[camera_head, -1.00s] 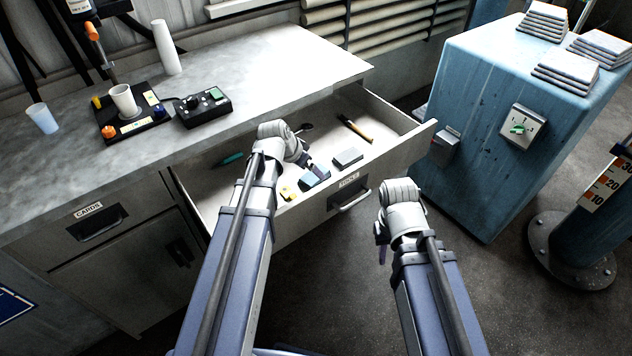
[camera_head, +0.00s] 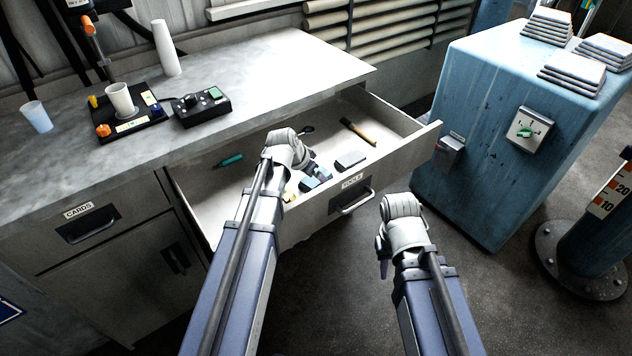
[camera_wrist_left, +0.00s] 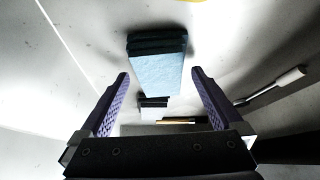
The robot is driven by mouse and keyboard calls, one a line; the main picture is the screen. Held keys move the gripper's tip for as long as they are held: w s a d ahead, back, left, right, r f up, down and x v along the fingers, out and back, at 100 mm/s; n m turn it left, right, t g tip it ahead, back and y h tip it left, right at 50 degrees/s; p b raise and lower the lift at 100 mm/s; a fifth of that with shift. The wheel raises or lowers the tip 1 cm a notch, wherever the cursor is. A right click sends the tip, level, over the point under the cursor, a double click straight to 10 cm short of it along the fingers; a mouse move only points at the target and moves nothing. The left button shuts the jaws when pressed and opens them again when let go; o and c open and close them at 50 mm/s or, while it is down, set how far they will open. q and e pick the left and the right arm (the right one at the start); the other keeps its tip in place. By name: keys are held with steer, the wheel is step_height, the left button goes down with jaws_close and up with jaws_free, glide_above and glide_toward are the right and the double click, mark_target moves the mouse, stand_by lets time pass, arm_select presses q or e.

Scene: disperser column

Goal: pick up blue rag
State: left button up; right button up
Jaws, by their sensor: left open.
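The blue rag (camera_head: 310,184), a folded light-blue stack, lies near the front of the open drawer (camera_head: 304,224) labelled TOOLS, partly hidden by my left gripper in the head view. In the left wrist view the rag (camera_wrist_left: 158,72) shows ahead, between and beyond the fingertips. My left gripper (camera_wrist_left: 160,74) is open and empty, with a purple finger to either side. Whether the fingers reach down beside the rag, I cannot tell. My right gripper (camera_head: 383,268) hangs outside the drawer, in front of it and to the right. Its fingers are mostly hidden by the wrist.
The drawer also holds a grey block (camera_head: 350,160) right of the rag, a teal tool (camera_head: 230,160), a wooden-handled tool (camera_head: 358,132) and a mostly covered yellow item. A blue cabinet (camera_head: 490,150) stands at the right. The counter (camera_head: 270,75) lies behind.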

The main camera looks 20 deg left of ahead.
mark_target(314, 178)
arm_select(q)
steer(key=shift+f, duration=0.25)
stand_by(0.3)
steer(key=c, duration=1.3)
step_height(314, 178, up, 11)
steer(key=p, duration=1)
steer(key=shift+f, duration=0.2)
